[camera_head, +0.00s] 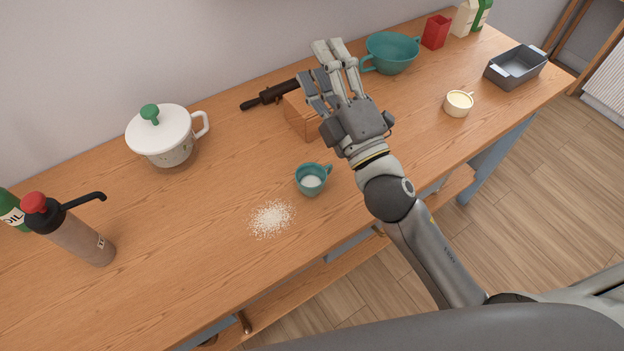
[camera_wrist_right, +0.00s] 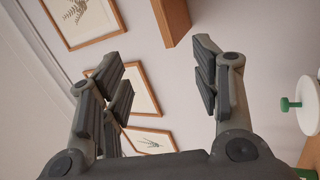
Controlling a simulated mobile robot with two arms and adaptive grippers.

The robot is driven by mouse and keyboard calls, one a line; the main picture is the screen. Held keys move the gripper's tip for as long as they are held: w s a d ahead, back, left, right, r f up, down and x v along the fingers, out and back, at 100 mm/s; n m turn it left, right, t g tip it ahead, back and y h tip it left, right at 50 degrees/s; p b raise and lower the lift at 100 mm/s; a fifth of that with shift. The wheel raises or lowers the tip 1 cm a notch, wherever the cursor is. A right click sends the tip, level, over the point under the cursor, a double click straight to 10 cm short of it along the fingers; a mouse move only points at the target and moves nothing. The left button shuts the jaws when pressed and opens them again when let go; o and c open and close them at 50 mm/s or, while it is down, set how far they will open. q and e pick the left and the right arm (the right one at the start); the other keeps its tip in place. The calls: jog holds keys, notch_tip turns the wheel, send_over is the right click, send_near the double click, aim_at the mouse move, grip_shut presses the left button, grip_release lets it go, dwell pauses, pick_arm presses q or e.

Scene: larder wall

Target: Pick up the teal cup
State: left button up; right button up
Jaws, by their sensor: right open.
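The teal cup (camera_head: 311,181) stands upright on the wooden table (camera_head: 225,205), near its front edge, with its handle to the right and something whitish inside. My right gripper (camera_head: 327,72) is open and empty, above the back part of the table, up and right of the cup in the head view. It is apart from the cup. In the right wrist view my open right gripper (camera_wrist_right: 160,85) points toward the wall, and the cup does not show there. My left gripper is not in view.
White grains (camera_head: 270,218) lie beside the cup. A wooden block (camera_head: 303,118) and a dark-handled tool (camera_head: 268,95) lie behind it. A white lidded pot (camera_head: 162,135), a pump bottle (camera_head: 75,235), a teal bowl (camera_head: 391,53), a cream cup (camera_head: 458,103) and a grey pan (camera_head: 516,67) stand around.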

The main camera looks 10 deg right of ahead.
jog(key=s+a+r+n+g+y, duration=0.2)
jog(key=a+r+n+g+y, duration=0.15)
jog(key=a+n+y, duration=0.5)
jog(key=s+a+r+n+g+y, duration=0.25)
jog(key=n+g+y, duration=0.3)
jog(key=n, duration=0.55)
jog(key=s+a+f+n+g+y, duration=0.1)
jog(key=s+a+f+n+g, duration=0.25)
jog(key=a+n+g, duration=0.5)
jog(key=n+g+h, duration=0.2)
jog(key=n+h, duration=1)
jog(key=h, duration=0.7)
send_near(329, 164)
jog(key=x, duration=0.2)
jog(key=p+x, duration=0.1)
jog(key=x, duration=0.1)
jog(key=p+x, duration=0.1)
jog(key=x, duration=0.1)
jog(key=shift+a, duration=0.3)
jog(key=x, duration=0.1)
jog(key=p+x, duration=0.1)
jog(key=x, duration=0.1)
jog(key=shift+d+f+p, duration=0.3)
jog(key=shift+p, duration=0.1)
jog(key=shift+w+f, duration=0.15)
jog(key=shift+f, duration=0.3)
grip_shut()
